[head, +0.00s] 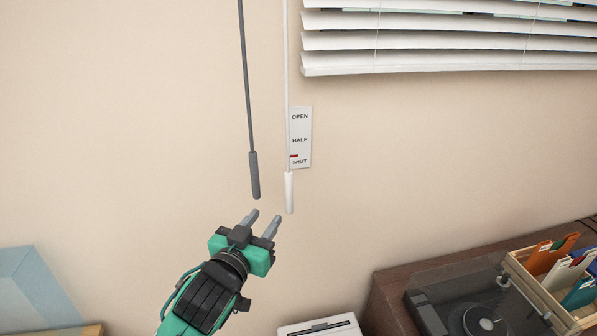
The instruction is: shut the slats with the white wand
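The white wand (289,192) hangs down the wall on a thin white rod, right of the grey wand (254,176). A card (301,128) behind the white rod reads OPEN, HALF and SHUT, with a small red mark just above SHUT. The white blind slats (440,42) are at the upper right; thin gaps show between them. My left gripper (263,222) is open and empty, its two fingers pointing up just below the wands. It appears apart from both wands. My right gripper is not in view.
A dark wooden cabinet (390,295) at the lower right carries a turntable (480,318) and a wooden crate of records (540,296). A white box-like device (320,328) is at the bottom. A pale blue panel (35,285) is at the lower left.

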